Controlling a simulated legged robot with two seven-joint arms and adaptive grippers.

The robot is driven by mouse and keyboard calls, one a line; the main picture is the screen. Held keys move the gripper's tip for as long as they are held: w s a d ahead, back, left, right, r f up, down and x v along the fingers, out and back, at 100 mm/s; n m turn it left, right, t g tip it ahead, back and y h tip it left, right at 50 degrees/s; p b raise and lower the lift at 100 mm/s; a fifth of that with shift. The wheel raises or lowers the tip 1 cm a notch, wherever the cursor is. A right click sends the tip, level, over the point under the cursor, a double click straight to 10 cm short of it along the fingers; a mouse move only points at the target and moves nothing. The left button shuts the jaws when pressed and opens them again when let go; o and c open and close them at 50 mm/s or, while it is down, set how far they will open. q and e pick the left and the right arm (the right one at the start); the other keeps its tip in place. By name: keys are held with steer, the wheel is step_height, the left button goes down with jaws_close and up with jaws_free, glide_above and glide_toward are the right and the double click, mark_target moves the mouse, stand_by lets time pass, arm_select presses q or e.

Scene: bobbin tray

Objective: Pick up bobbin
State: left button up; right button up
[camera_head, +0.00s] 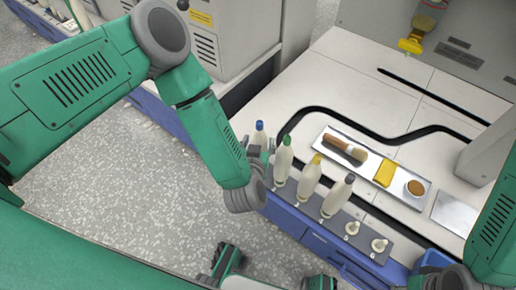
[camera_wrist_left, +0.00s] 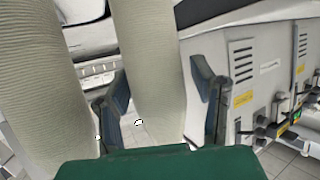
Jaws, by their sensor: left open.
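Several cream bobbins stand upright in a row on a dark tray (camera_head: 365,247). From left to right their tops are blue (camera_head: 260,127), green (camera_head: 287,140), yellow (camera_head: 317,160) and dark blue (camera_head: 350,179). My left gripper (camera_head: 259,157) is at the left end of the row, partly hidden by its own wrist. In the left wrist view the open fingers (camera_wrist_left: 162,80) stand on either side of one bobbin (camera_wrist_left: 150,45), which appears to be the blue-topped one. A second bobbin (camera_wrist_left: 38,80) stands outside the left finger.
Behind the row, a metal tray (camera_head: 328,160) holds a brush (camera_head: 345,148), a yellow block (camera_head: 384,172) and a round brown-topped item (camera_head: 415,188). A grey cabinet (camera_head: 225,40) stands at the back left.

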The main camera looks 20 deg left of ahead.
arm_select(q)
steer(key=shift+d+r, duration=0.1)
steer(key=shift+d, duration=0.2)
steer(key=shift+a, duration=0.2)
steer(key=c, duration=0.8)
steer(key=shift+a, duration=0.25)
steer(key=shift+c, duration=1.2)
